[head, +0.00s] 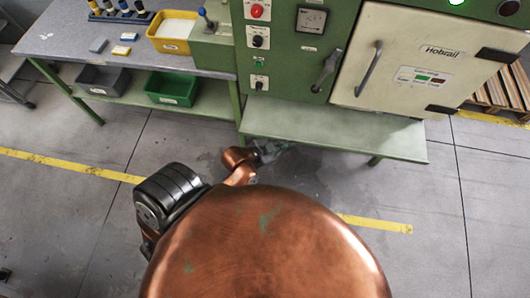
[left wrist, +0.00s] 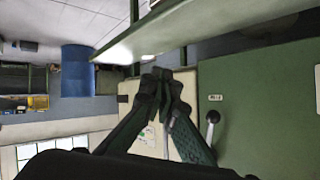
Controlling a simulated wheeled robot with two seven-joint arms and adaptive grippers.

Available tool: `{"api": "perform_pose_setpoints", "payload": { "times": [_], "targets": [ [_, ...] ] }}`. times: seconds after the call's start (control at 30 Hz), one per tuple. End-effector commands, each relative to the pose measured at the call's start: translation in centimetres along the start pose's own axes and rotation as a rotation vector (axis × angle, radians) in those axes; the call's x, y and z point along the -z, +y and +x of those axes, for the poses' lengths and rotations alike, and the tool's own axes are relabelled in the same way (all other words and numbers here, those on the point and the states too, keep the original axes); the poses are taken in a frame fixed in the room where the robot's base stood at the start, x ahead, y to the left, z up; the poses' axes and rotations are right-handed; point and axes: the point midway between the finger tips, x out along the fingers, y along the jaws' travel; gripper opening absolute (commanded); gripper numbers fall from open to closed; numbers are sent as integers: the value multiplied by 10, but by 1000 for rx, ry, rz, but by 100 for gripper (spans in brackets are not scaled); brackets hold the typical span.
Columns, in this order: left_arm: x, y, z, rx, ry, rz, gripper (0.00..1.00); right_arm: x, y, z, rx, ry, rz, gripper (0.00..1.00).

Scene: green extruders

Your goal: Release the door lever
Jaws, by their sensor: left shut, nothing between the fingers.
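The door lever (head: 326,70) is a dark handle on the green panel, just left of the cream door (head: 405,60). It slants up and to the right. The door looks shut against the machine. In the left wrist view, which is upside down, the lever (left wrist: 210,126) stands right of the fingers, apart from them, with the cream door (left wrist: 185,145) partly behind them. My left gripper (head: 270,150) is low in front of the machine's shelf, away from the lever. Its fingertips (left wrist: 165,78) are together and empty. My right gripper is not in view.
A green shelf (head: 335,136) juts out below the door and lies near my left gripper. The door has its own long handle (head: 369,68). Left of the machine, a bench (head: 60,42) carries a yellow tray (head: 172,46). Bins sit beneath it. The floor around is clear.

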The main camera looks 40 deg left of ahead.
Motion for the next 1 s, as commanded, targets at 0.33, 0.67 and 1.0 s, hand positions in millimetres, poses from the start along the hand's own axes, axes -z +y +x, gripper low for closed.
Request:
{"api": "perform_pose_setpoints", "payload": {
  "times": [0.33, 0.67, 1.0],
  "targets": [
    [-59, 9, -28, -20, -247, -125, 0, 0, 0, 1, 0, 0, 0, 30],
    [-98, 14, -49, -6, -402, -212, 0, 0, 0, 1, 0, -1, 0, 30],
    [-104, 14, -52, -3, -428, -227, 0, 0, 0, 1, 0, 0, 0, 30]
  ]
}}
